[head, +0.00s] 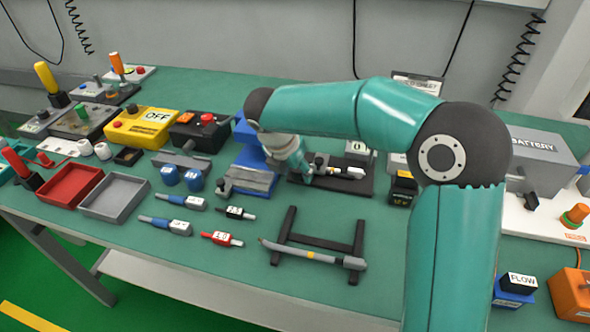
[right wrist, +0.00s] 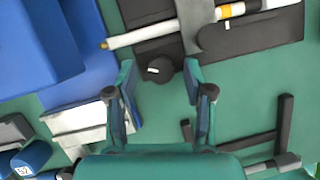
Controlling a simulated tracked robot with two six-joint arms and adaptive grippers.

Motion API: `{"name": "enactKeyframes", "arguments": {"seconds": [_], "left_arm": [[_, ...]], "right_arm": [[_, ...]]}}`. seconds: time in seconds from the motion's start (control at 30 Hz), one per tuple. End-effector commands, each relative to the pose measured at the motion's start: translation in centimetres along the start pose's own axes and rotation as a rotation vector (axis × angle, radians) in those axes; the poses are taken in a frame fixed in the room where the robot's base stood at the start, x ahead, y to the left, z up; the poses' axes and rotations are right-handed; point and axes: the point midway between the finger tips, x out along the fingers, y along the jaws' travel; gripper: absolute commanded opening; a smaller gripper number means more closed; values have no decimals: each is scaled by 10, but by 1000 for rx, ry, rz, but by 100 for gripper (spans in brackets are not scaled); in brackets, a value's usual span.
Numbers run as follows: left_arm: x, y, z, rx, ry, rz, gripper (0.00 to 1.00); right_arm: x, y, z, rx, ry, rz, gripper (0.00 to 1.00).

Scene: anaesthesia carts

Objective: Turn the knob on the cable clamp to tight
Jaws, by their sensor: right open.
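The cable clamp sits on a dark base plate (head: 356,187) in the middle of the table in the head view. A pale cable (right wrist: 145,37) runs through it, under a grey strap (right wrist: 194,25). In the right wrist view, its small black knob (right wrist: 161,70) with a white mark lies between my right fingertips, with a gap on both sides. My right gripper (head: 306,170) is open, points down at the clamp and partly hides it in the head view. In the right wrist view its fingers (right wrist: 160,80) hold nothing. My left gripper is not in view.
A blue stand (head: 250,155) is close to the left of my right gripper. A black rack (head: 318,246) with a grey probe on it lies in front. Several connectors, including a red one (head: 221,239), lie front left. A grey battery box (head: 540,160) stands at right.

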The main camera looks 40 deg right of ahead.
Motion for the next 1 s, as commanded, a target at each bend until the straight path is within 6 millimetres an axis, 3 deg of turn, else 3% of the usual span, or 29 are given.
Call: {"name": "enactKeyframes", "arguments": {"seconds": [0.13, 0.43, 0.77, 1.0], "left_arm": [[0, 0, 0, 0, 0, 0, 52], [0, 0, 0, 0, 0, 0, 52], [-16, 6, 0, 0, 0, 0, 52], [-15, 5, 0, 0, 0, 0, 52]], "right_arm": [[0, 0, 0, 0, 0, 0, 49], [0, 0, 0, 0, 0, 0, 0], [-3, 1, 1, 107, 4, -46, 0], [-1, 2, 0, 127, 4, -51, 0]]}}
